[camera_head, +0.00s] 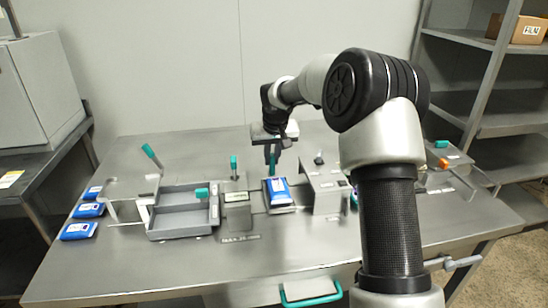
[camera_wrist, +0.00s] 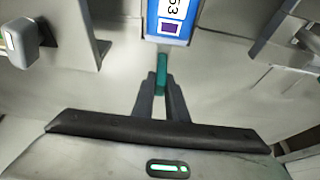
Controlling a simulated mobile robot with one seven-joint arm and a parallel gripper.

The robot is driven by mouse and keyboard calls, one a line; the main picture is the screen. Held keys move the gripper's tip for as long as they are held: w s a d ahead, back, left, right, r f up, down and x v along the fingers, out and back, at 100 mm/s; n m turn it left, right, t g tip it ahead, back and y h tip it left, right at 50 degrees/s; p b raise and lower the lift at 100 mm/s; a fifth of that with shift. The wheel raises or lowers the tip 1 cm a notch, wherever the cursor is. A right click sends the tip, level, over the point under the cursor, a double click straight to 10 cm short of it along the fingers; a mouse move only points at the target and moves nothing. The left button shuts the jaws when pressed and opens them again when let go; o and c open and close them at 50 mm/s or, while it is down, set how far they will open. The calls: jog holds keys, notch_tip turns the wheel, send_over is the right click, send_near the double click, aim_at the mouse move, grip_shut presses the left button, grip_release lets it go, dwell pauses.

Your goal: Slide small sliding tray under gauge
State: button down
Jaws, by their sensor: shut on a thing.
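The small sliding tray (camera_head: 282,209) sits on the steel table near the middle, with a blue-and-white pouch (camera_head: 278,190) lying on it. The pouch also shows at the top of the wrist view (camera_wrist: 172,22). My gripper (camera_head: 271,160) is behind the tray, pointing down. In the wrist view its fingers (camera_wrist: 161,88) are closed on a slim teal handle (camera_wrist: 161,68), in line with the pouch. The handle's join to the tray is not clear. A grey housing with a dark knob on top (camera_head: 326,186), possibly the gauge, stands just right of the tray.
A grey divided tray (camera_head: 182,233) with a teal handle and a grey block with a teal lever (camera_head: 236,210) stand left of the small tray. Several blue pouches (camera_head: 88,210) lie at the left edge. An orange-tipped fixture (camera_head: 441,162) stands right. The front of the table is clear.

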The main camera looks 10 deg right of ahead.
jog(key=a+p, duration=0.1)
jog(key=a, duration=1.1)
jog(key=shift+a, duration=0.15)
jog(key=c, duration=1.8)
grip_release()
jog(key=shift+a, duration=0.15)
jog(key=shift+o, duration=0.2)
jog(key=shift+r, duration=0.25)
jog(key=p+v, duration=0.3)
jog(key=v, duration=1.4)
jog(key=shift+p, duration=0.3)
